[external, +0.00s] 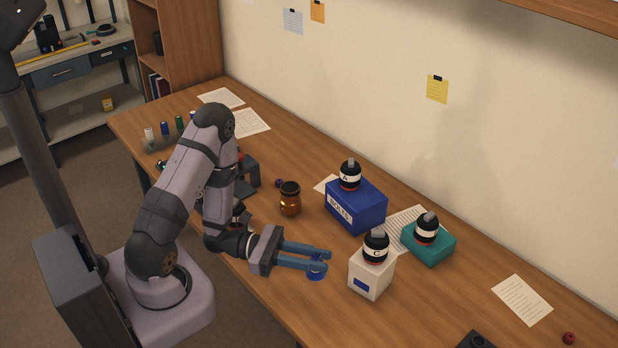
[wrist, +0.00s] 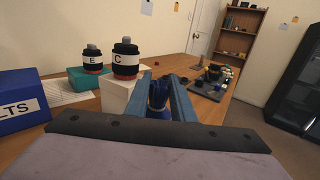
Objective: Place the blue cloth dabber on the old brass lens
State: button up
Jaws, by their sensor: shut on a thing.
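My gripper (external: 323,259) is low over the front part of the wooden table, left of the white box. Its blue fingers are shut on a dark blue object, which looks like the blue cloth dabber (external: 316,272). In the wrist view the dabber (wrist: 158,98) sits upright between the two fingers (wrist: 160,85); its lower part is hidden by the gripper body. I cannot tell whether it touches the table. I cannot clearly pick out the old brass lens in either view.
A white box (external: 370,277) with a black pot marked C stands just right of my gripper. Behind are a blue box (external: 355,208) and a teal box (external: 428,243), each bearing a black pot. An amber jar (external: 290,199) stands behind-left. A dark mat (wrist: 208,88) holds small parts.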

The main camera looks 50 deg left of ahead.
jog(key=shift+a, duration=0.1)
jog(key=shift+w+a+f, duration=0.1)
jog(key=shift+w+a, duration=0.05)
jog(key=shift+a, duration=0.1)
jog(key=w+a+r+n+t+y+b, duration=0.15)
jog(key=w+a, duration=0.25)
jog(key=a, duration=0.5)
jog(key=w+a+r+n+t+y, duration=0.3)
jog(key=w+a, duration=0.1)
jog(key=a, duration=0.4)
notch_tip(320, 180, up, 6)
jog(key=y, duration=0.1)
send_over(290, 187)
jog(key=shift+a+f, duration=0.1)
jog(key=shift+f, duration=2.85)
jog(key=shift+f+p, duration=0.1)
jog(key=shift+p, duration=0.2)
jog(key=shift+f+p, duration=0.35)
jog(key=shift+f, duration=1.65)
